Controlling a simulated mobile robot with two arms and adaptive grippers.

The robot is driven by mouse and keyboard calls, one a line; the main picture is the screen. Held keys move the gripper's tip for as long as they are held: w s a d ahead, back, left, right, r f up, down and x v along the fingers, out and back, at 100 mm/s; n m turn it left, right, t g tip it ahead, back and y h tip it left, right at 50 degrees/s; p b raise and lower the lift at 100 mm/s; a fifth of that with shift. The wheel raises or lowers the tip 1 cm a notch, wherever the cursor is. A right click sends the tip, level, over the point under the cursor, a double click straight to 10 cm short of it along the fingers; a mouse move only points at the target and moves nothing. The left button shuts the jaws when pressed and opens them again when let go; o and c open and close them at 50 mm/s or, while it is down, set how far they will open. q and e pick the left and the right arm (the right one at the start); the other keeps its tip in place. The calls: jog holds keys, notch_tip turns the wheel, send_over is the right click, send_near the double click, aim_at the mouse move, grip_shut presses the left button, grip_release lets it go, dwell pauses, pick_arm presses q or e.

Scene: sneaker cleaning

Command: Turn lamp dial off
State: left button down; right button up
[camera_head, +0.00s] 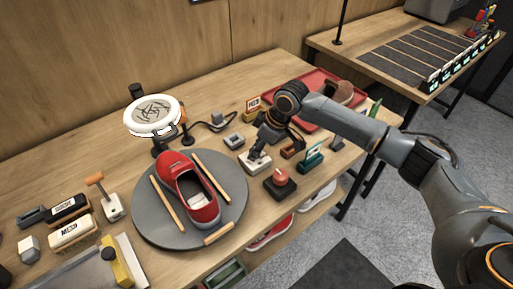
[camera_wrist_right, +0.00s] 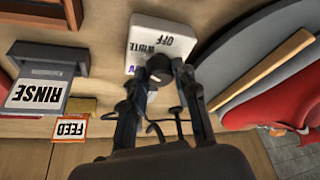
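The lamp dial (camera_wrist_right: 158,68) is a black knob on a white box (camera_wrist_right: 148,35) marked OFF and WHITE, with a purple mark partly hidden by a finger. In the head view the white box (camera_head: 250,168) sits on the table right of the grey turntable. My right gripper (camera_head: 262,148) points down onto it. In the right wrist view, its fingers (camera_wrist_right: 160,78) are on both sides of the knob, close against it. The knob's pointer direction cannot be told. The round white lamp (camera_head: 153,113) stands behind the turntable. My left gripper is not in view.
A red sneaker (camera_head: 192,190) and several wooden sticks lie on the turntable (camera_head: 155,225). A red button on a dark base (camera_head: 281,186) is just in front of the dial box. RINSE (camera_head: 310,160) and FEED (camera_head: 253,103) signs and a red tray (camera_head: 318,82) are nearby.

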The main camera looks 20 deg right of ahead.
grip_shut()
jog(key=shift+r+p, duration=0.15)
jog(key=shift+p, duration=0.35)
jog(key=m+h+p, duration=0.1)
jog(key=m+p, duration=0.1)
jog(key=p, duration=0.2)
jog(key=m+t+p, duration=0.1)
jog(key=m+p, duration=0.2)
jog(key=p, duration=0.1)
jog(key=m+h+p, duration=0.1)
jog(key=m+p, duration=0.2)
jog(key=p, duration=0.1)
jog(key=shift+s+a+r+t+h, duration=0.1)
jog(key=shift+s+a+t+h, duration=0.1)
jog(key=shift+a+t+h, duration=0.15)
jog(key=m+h+p, duration=0.1)
jog(key=m+p, duration=0.1)
jog(key=m, duration=0.1)
jog(key=shift+p, duration=0.4)
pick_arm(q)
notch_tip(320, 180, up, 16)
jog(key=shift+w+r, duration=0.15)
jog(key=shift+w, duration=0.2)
pick_arm(e)
jog(key=shift+f+m+h, duration=0.2)
jog(key=shift+m+h, duration=0.05)
jog(key=shift+m, duration=0.25)
pick_arm(q)
jog(key=shift+p, duration=0.3)
